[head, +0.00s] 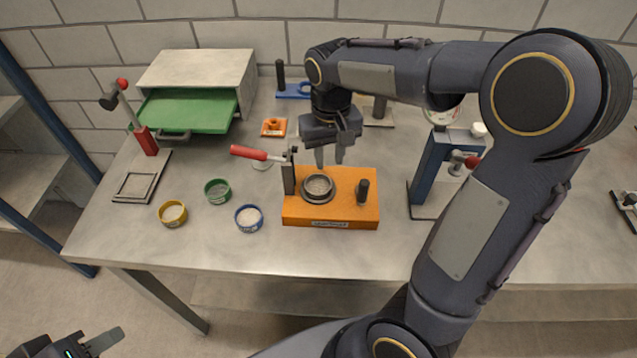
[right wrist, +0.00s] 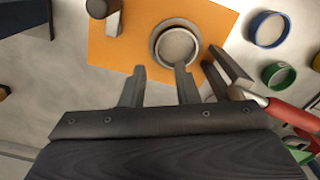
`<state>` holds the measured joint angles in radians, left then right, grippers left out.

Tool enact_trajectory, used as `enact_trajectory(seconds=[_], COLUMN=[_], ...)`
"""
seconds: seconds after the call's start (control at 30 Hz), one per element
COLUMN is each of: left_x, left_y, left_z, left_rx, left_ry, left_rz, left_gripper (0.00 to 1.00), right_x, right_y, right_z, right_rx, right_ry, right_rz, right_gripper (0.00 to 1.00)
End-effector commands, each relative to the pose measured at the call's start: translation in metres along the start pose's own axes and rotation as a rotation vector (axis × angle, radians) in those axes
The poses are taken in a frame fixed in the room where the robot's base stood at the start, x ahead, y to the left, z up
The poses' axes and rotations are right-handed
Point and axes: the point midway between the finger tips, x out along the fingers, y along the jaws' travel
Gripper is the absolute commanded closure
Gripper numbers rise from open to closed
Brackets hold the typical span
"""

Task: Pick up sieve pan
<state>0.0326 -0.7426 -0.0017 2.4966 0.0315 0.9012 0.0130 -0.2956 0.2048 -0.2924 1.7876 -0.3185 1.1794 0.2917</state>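A small round grey metal pan (head: 318,187), which looks like the sieve pan, sits on the orange stand (head: 300,214) and holds pale grainy material. It also shows in the right wrist view (right wrist: 156,44), in front of the fingers. My right gripper (head: 329,156) is open and empty, above and behind the pan. In the right wrist view its two fingertips (right wrist: 160,78) are apart, with the pan just beyond the finger nearer the lever. My left gripper (head: 92,345) is at the bottom left corner, away from the table and partly cut off; its opening is unclear.
A red-handled lever (head: 250,153) on a dark post and a black knob (head: 362,191) flank the pan. Yellow (head: 172,213), green (head: 217,191) and blue (head: 249,218) cups stand left of it. A blue press (head: 432,170) stands right; a green drawer (head: 187,110) is back left.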

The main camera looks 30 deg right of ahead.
Motion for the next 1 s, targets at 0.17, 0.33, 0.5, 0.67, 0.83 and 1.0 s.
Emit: enact_trajectory(seconds=[0.17,0.33,0.5,0.67,0.83,1.0], left_x=[-0.001,-0.006,-0.006,-0.006,-0.006,-0.006], left_y=[0.000,0.003,0.003,0.003,0.003,0.003], left_z=[-0.001,-0.003,-0.003,-0.003,-0.003,-0.003], left_rx=[0.000,0.000,0.000,0.000,0.000,0.000], left_ry=[0.000,0.000,0.000,0.000,0.000,0.000], left_rz=[0.000,0.000,0.000,0.000,0.000,0.000], left_gripper=[0.64,0.64,0.64,0.64,0.64,0.64], right_x=[0.021,0.045,0.067,0.071,0.070,0.070], right_y=[0.002,0.005,0.006,0.005,0.005,0.005], right_z=[0.001,0.000,-0.001,-0.001,-0.001,-0.001], right_rx=[0.001,0.001,0.001,0.000,0.000,0.000], right_ry=[-0.005,-0.006,-0.004,-0.001,-0.001,-0.001], right_rz=[0.001,0.000,-0.001,-0.002,-0.002,-0.002], right_gripper=[0.72,0.72,0.72,0.72,0.77,1.00])
